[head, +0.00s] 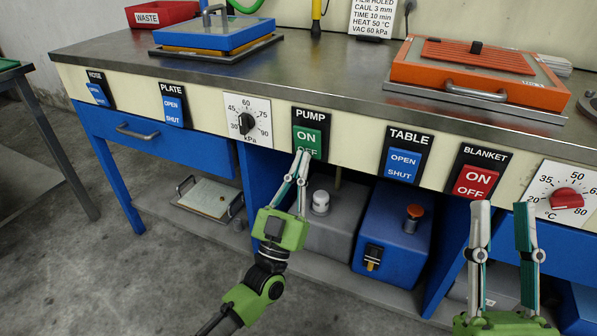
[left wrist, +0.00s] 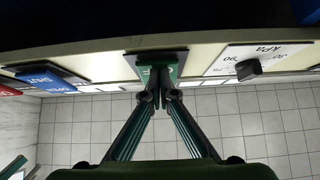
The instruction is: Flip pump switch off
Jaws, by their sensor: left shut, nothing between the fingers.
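The pump switch (head: 308,136) is a green rocker marked ON and OFF, on a black plate labelled PUMP on the bench's cream front panel. My left gripper (head: 302,154) is shut and empty. Its fingertips are at the lower edge of the rocker and cover part of the OFF lettering. In the left wrist view the closed fingertips (left wrist: 165,92) are right in front of the green switch (left wrist: 146,71). I cannot tell whether they touch it. My right gripper (head: 502,206) is open and empty, below the red blanket switch (head: 474,181).
Left of the pump switch is a kPa dial (head: 247,122); right of it is the blue table switch (head: 403,165). A red temperature knob (head: 566,198) is at the far right. Below stand a grey unit (head: 335,225) and a blue box (head: 392,235). The floor at left is clear.

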